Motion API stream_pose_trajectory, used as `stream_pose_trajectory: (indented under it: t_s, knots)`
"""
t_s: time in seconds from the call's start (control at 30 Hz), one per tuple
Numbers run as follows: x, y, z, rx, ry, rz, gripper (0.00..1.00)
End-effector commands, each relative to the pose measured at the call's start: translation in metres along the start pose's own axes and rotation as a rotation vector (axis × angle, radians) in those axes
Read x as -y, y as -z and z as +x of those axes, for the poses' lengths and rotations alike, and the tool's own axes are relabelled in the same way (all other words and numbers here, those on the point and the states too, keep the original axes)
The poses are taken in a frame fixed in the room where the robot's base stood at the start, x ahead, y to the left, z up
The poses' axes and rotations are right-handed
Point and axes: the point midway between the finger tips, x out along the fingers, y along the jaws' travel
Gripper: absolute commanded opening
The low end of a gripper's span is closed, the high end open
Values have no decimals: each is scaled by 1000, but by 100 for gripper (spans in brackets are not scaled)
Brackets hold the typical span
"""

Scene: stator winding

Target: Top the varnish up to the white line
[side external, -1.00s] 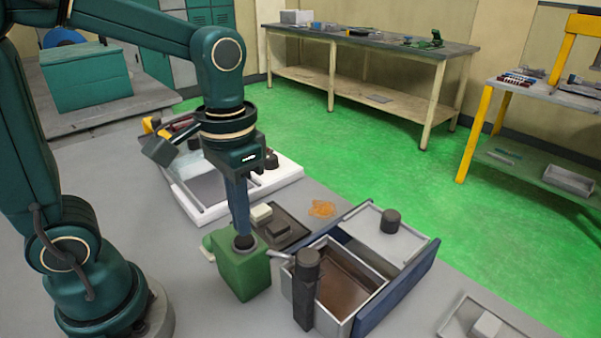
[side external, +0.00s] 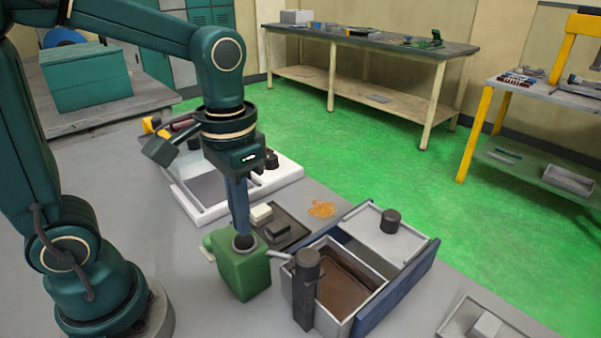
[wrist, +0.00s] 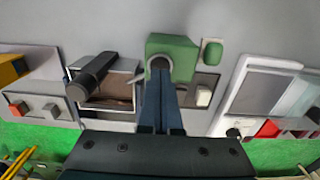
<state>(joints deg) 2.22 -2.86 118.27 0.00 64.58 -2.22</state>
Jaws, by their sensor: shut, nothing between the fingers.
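A green can (side external: 242,275) with a dark round cap or neck on top stands on the grey bench; the wrist view also shows the can (wrist: 180,50). My gripper (side external: 242,238) points down with its fingers together, its tips at the can's dark top. In the wrist view my gripper (wrist: 160,70) covers part of that top, so contact is hard to tell. To the right, an open metal tank (side external: 375,297) holds brown varnish (side external: 345,285). I cannot make out a white line in the tank.
A dark post with a round head (side external: 306,285) stands at the tank's near corner. A grey lid with a dark knob (side external: 390,222) covers the tank's far part. A dark tray (side external: 295,220) with small blocks lies behind the can. An orange patch (side external: 321,208) marks the bench.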

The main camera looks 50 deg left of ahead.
Motion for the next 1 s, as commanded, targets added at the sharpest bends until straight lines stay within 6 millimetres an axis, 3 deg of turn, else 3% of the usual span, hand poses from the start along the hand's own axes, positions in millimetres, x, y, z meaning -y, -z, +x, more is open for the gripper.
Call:
stream_pose_trajectory:
  t_s: [0.53, 1.0]
  knots:
    - [0, 0, 19, 2, 0, 0, 0]
    - [0, 0, 18, 0, 0, 0, 0]
